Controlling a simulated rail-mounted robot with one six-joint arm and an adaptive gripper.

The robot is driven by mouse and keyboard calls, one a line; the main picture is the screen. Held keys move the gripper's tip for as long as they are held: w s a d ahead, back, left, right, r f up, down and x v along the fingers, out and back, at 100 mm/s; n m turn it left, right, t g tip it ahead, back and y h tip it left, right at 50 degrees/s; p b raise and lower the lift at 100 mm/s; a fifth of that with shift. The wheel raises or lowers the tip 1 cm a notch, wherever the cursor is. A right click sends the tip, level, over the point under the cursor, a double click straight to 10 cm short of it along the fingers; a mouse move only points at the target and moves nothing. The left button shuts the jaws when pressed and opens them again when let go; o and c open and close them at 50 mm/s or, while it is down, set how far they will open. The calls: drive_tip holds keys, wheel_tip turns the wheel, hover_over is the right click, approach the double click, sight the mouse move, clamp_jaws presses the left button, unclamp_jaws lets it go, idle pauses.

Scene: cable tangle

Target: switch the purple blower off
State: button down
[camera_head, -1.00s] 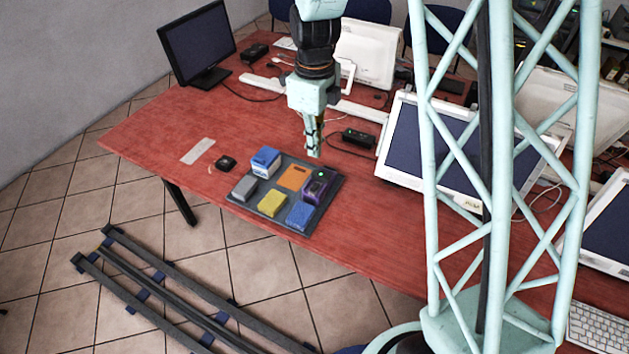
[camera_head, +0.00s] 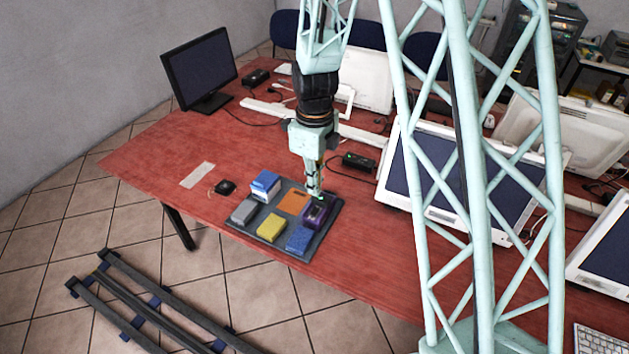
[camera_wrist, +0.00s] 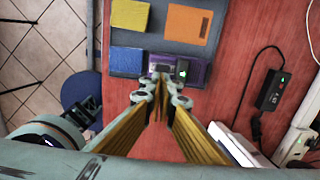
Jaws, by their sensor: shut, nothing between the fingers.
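The purple blower (camera_head: 314,217) sits in the right part of a dark grey tray (camera_head: 292,249) on the red table. A green light shows on its top at the back, and it shows green in the wrist view (camera_wrist: 196,75) too. My gripper (camera_head: 314,195) points down with its fingers shut and empty, right at the blower's back end. In the wrist view my fingertips (camera_wrist: 160,86) overlap the near edge of the blower; I cannot tell whether they touch it. They hide part of its top.
The tray also holds a blue-and-white box (camera_head: 265,186), an orange block (camera_head: 292,202), a grey block (camera_head: 243,210), a yellow block (camera_head: 271,228) and a blue block (camera_head: 299,239). A black power box (camera_head: 352,162) with a cable lies behind. A monitor (camera_head: 432,170) stands right.

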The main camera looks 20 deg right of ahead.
sight(316, 210)
drive_tip(key=shift+f+b, duration=0.65)
drive_tip(key=shift+f, duration=3.4)
drive_tip(key=shift+s+a+f+b, duration=0.2)
drive_tip(key=shift+f+b, duration=0.2)
drive_tip(key=shift+f, duration=0.15)
drive_tip(key=shift+s, duration=0.15)
drive_tip(key=shift+d, duration=0.15)
drive_tip(key=shift+w+d, duration=0.4)
drive_tip(key=shift+w, duration=0.2)
drive_tip(key=shift+r, duration=0.2)
